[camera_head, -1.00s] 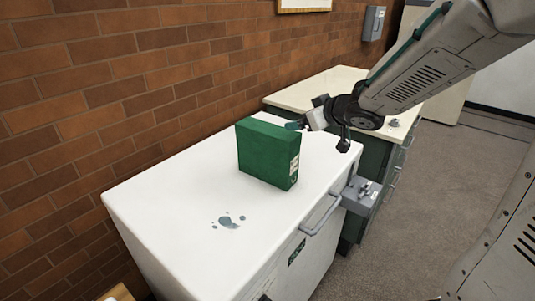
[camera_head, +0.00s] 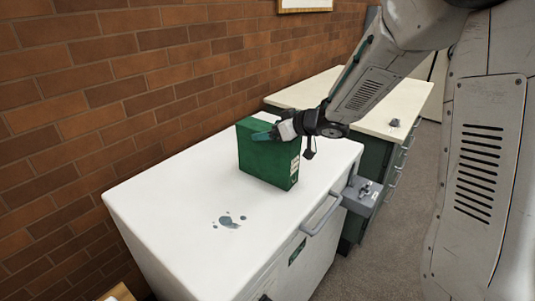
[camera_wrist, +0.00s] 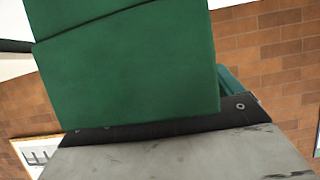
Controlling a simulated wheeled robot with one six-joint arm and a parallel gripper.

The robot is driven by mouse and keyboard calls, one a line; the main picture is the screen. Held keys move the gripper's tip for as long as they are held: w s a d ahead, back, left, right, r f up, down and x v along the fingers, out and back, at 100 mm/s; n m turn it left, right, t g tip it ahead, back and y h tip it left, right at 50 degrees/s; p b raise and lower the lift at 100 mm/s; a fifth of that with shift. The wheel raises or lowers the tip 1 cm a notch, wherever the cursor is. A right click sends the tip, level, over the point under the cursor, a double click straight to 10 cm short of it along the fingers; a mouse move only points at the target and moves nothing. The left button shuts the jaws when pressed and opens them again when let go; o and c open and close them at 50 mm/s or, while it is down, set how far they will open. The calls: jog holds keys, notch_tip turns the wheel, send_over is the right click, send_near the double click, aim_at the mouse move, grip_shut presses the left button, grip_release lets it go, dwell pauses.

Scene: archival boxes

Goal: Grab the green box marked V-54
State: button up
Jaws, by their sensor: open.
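The green box (camera_head: 262,162) stands upright on the white cabinet top, with a pale label on its narrow right side; the marking is too small to read. My gripper (camera_head: 266,135) is at the top of the box, with a teal finger showing over its upper front face. In the wrist view the green box (camera_wrist: 130,70) fills much of the upper part, very close to my gripper (camera_wrist: 225,85). One teal finger shows beyond the box's right edge; the other finger is hidden. The jaws are open, and I cannot tell whether they touch the box.
A cream-topped cabinet (camera_head: 385,110) stands beyond.

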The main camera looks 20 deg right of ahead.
grip_shut()
dwell(0.3)
jog(key=shift+r, duration=0.15)
